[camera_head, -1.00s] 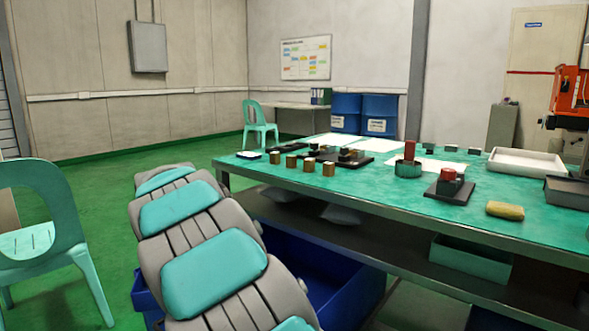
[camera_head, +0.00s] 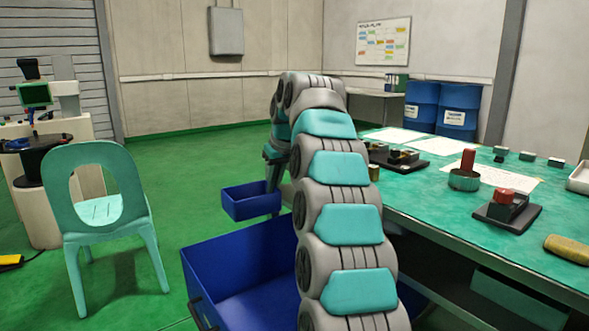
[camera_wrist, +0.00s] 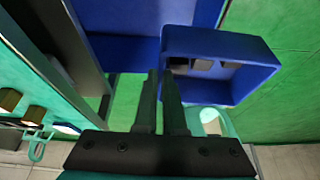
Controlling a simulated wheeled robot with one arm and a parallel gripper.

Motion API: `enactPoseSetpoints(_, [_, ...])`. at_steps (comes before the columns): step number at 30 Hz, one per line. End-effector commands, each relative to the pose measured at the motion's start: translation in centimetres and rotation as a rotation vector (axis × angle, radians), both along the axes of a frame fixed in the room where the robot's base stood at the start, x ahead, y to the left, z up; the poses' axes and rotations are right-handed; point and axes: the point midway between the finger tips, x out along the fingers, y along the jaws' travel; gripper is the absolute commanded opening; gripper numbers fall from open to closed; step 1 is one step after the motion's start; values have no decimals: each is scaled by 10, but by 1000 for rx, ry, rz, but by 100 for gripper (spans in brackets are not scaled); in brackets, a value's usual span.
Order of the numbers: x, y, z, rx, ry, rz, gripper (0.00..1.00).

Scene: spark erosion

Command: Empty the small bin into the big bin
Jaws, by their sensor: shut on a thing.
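The small bin (camera_head: 250,203) is an open blue box in the head view, held up off the floor and roughly level, beyond the far edge of the big bin. The big bin (camera_head: 245,262) is a larger blue open box low beside the table. In the wrist view my gripper (camera_wrist: 162,78) is shut on the near wall of the small bin (camera_wrist: 262,72). Several small dark and grey blocks lie inside the small bin. The big bin (camera_wrist: 120,50) shows behind it. In the head view my arm hides part of the big bin and most of the gripper.
The green-topped table (camera_head: 440,215) stands to the right of my arm, with parts, a red-handled tool (camera_head: 505,205) and papers on it. A pale green chair (camera_head: 105,215) stands at left, a machine (camera_head: 45,130) behind it. Green floor is clear between chair and bins.

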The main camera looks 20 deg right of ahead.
Motion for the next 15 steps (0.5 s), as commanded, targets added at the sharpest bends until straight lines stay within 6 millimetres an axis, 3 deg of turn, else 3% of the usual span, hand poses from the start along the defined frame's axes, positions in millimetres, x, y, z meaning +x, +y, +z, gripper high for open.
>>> enactPoseSetpoints(1, [1,-9,9,-2,-7,10,0])
enactPoseSetpoints(7, [-7,-39,22,-9,-1,47,0])
enactPoseSetpoints(15, [-12,-50,25,-18,0,62,0])
